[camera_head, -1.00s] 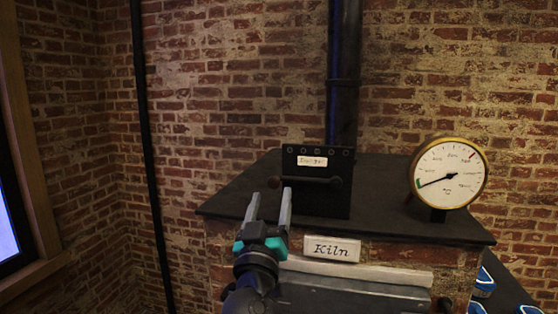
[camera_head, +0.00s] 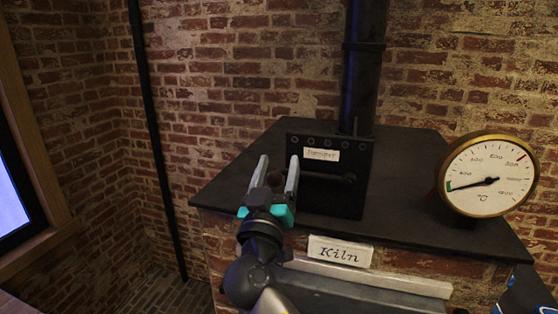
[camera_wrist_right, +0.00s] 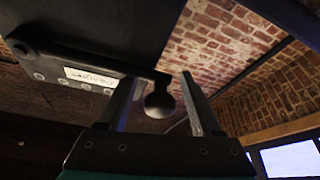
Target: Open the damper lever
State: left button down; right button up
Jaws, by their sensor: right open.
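The damper plate (camera_head: 326,190) is a black upright panel with a small white label, standing on the kiln's dark top. Its lever (camera_head: 325,177) is a dark bar lying roughly level across the plate, ending at the left in a round knob (camera_head: 274,180). My right gripper (camera_head: 278,164) is open, with its fingers on either side of the knob. In the right wrist view the knob (camera_wrist_right: 159,103) sits between the two spread fingers (camera_wrist_right: 164,78), with a gap visible to the right finger. Contact with the left finger is hard to tell. My left gripper is out of view.
The kiln top (camera_head: 240,185) carries a round brass-rimmed gauge (camera_head: 490,176) at the right. A black flue pipe (camera_head: 363,70) rises behind the plate. A "Kiln" sign (camera_head: 340,251) is on the front. Brick walls stand behind, and a lit screen (camera_head: 12,200) is at the left.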

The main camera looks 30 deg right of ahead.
jog(key=shift+s+a, duration=0.1)
jog(key=shift+c, duration=0.3)
grip_shut()
dwell(0.9)
